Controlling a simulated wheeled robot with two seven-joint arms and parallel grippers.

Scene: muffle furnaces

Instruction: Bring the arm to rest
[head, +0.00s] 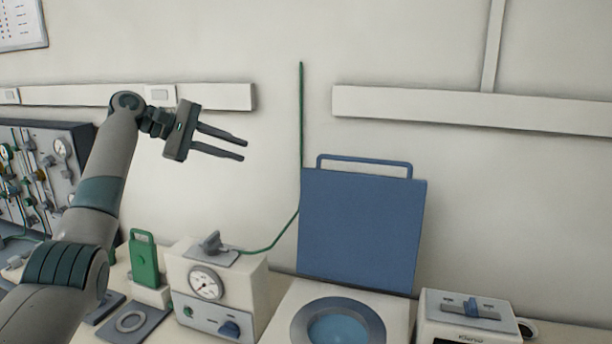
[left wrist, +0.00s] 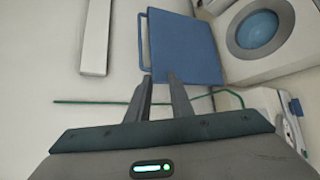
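My left arm (head: 108,165) comes in from the left of the head view and is raised above the bench. My left gripper (head: 243,149) is in the air in front of the wall, above the gauge box and left of the blue lid. Its two fingers are apart with nothing between them. In the left wrist view the fingers (left wrist: 160,80) also show a gap and hold nothing. My right gripper is in neither view.
A furnace with a raised blue lid (head: 362,230) and a round blue-centred opening (head: 338,325) stands on the bench. Beside it are a gauge box (head: 215,290), a green-handled item (head: 144,262) and a switch box (head: 468,318). A green cable (head: 301,130) runs up the wall. A valve panel (head: 50,170) is at left.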

